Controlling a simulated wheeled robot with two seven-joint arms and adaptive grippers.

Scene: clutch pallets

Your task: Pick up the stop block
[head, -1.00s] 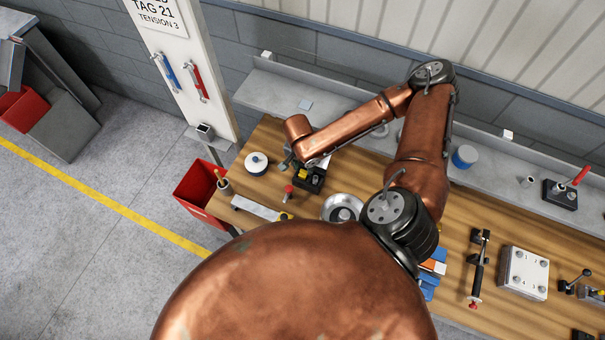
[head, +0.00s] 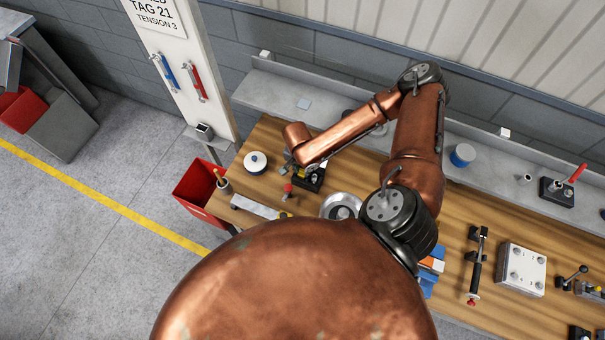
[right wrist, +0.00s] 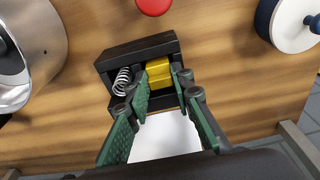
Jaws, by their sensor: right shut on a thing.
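The stop block appears to be the yellow block (right wrist: 158,72), seated in a black fixture (right wrist: 120,61) beside a coil spring (right wrist: 122,80). My right gripper (right wrist: 163,78) has its green-padded fingers on either side of the yellow block and is shut on it. The block still sits within the fixture's outline; I cannot tell whether it is lifted. In the head view my right gripper (head: 294,166) is small and partly hidden by its own arm, over the black fixture (head: 313,182). My left gripper is not in view.
A metal bowl (right wrist: 42,52) stands left of the fixture and a white-topped blue spool (right wrist: 290,22) to the right. A red knob (right wrist: 154,5) is close by. In the head view a red bin (head: 196,184) stands at the bench's left end.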

